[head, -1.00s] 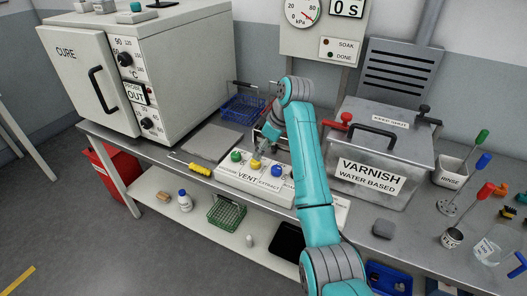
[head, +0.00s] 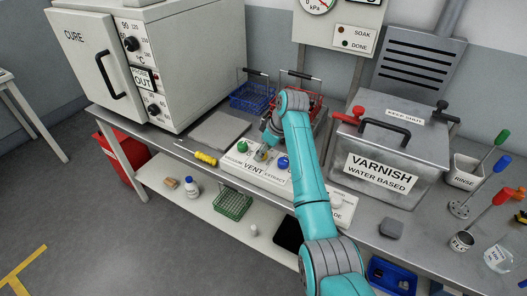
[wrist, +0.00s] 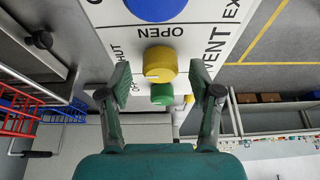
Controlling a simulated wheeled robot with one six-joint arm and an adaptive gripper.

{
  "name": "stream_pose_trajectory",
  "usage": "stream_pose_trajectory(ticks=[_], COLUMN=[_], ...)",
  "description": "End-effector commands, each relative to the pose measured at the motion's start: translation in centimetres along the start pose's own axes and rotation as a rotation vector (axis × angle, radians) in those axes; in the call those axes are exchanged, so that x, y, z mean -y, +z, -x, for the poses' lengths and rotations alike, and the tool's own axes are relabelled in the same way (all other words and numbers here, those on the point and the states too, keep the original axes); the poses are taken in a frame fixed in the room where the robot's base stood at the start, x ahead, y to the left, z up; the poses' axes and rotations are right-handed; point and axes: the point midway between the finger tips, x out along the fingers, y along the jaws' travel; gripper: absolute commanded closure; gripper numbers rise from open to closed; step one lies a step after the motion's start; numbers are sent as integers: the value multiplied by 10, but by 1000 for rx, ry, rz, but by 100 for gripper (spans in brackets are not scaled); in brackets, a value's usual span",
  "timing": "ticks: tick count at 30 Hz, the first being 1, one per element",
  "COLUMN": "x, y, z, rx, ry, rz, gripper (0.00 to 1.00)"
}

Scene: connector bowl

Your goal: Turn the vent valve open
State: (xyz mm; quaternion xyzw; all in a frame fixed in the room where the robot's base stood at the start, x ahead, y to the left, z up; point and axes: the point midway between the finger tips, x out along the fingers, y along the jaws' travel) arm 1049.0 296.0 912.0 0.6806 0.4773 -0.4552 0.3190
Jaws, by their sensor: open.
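The vent valve is a yellow knob (wrist: 160,62) on a white panel (head: 232,164) lettered VENT, between a green knob (head: 243,147) and a blue knob (head: 282,162). In the wrist view, OPEN is printed beside the knob on the blue knob's side, and SHUT is printed to its left. A small pale mark shows on the knob; I cannot tell its exact setting. My gripper (wrist: 160,78) is open, with one finger on each side of the yellow knob and visible gaps to both. In the head view my gripper (head: 264,152) mostly hides the yellow knob.
The varnish tank (head: 388,150) stands right of my arm. A red wire basket (head: 312,103) and a blue basket (head: 250,97) stand behind the panel. The grey CURE oven (head: 90,70) is farther left.

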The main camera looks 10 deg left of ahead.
Motion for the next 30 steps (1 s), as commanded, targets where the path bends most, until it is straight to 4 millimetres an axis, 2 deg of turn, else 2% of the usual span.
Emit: stream_pose_trajectory(ticks=[4,12,19,20,30], x=[0,0,0,0,1], y=[0,0,0,0,0], z=[-7,-8,-8,-8,-8], rx=[-1,-1,-1,-1,-1], ry=[1,1,1,1,16], rz=[0,0,0,0,-39], gripper=[36,36,94,96,96])
